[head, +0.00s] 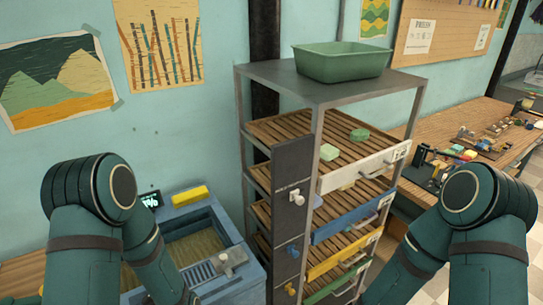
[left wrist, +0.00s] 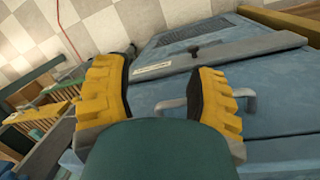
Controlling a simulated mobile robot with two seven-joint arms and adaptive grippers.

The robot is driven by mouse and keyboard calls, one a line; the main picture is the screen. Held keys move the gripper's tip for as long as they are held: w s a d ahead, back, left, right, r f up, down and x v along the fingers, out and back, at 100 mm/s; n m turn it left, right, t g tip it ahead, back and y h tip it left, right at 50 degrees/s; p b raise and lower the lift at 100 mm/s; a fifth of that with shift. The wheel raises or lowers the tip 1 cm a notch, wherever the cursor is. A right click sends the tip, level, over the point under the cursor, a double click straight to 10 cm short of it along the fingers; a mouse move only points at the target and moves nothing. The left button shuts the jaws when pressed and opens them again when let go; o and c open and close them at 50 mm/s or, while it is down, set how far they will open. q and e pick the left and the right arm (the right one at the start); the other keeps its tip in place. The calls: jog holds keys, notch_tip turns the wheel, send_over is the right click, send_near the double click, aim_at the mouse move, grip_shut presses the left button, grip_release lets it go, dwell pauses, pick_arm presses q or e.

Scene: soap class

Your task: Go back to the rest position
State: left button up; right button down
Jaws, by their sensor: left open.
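My left gripper (left wrist: 158,75) shows in the left wrist view with its two ridged yellow fingers spread apart and nothing between the tips. It is over a blue metal surface (left wrist: 290,125). A grey-blue bar handle (left wrist: 172,102) shows behind its right finger; I cannot tell whether they touch. In the head view my left arm bends at the lower left and my right arm at the lower right. Both hands are outside that view, so my right gripper is not seen.
A slatted drying rack (head: 318,98) with coloured drawer fronts stands between my arms. It holds soap bars (head: 329,152) and a green tub (head: 342,62) on top. A blue machine (head: 215,220) with a yellow block (head: 189,196) is left. A cluttered workbench (head: 430,110) is right.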

pick_arm(q)
jog(key=shift+s+d+f+n+h, duration=1.1)
jog(key=shift+s+d+f+n, duration=0.55)
jog(key=shift+s+f, duration=1.05)
jog(key=w+d+f+m+t+b, duration=0.2)
jog(key=w+b, duration=0.3)
jog(key=b, duration=0.4)
jog(key=shift+w+d+f+t, duration=0.25)
jog(key=shift+w+f+t, duration=0.05)
